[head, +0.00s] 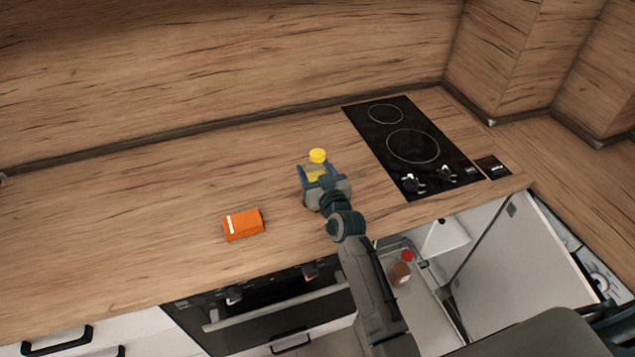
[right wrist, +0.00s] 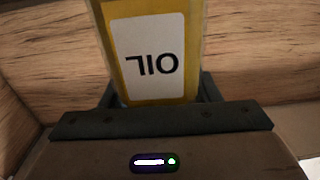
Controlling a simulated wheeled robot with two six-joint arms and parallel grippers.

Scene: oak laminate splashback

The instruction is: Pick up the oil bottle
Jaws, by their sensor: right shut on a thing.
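The oil bottle (head: 317,156) has a yellow cap and stands over the wooden counter, left of the hob. In the right wrist view the yellow bottle (right wrist: 150,50) shows a white label reading OIL, upside down in that picture. My right gripper (head: 319,172) is around the bottle's body, shut on it, with a finger on each side. In the right wrist view the dark fingers (right wrist: 155,98) flank the bottle. The bottle's lower part is hidden behind my gripper in the head view, so I cannot tell whether it touches the counter. My left gripper is not in view.
An orange box (head: 243,224) with a white stripe lies on the counter, left of my arm. A black hob (head: 415,150) with two rings and knobs is to the right. Below the counter, an open cabinet door (head: 500,250) and an oven (head: 275,315) show. The left counter is clear.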

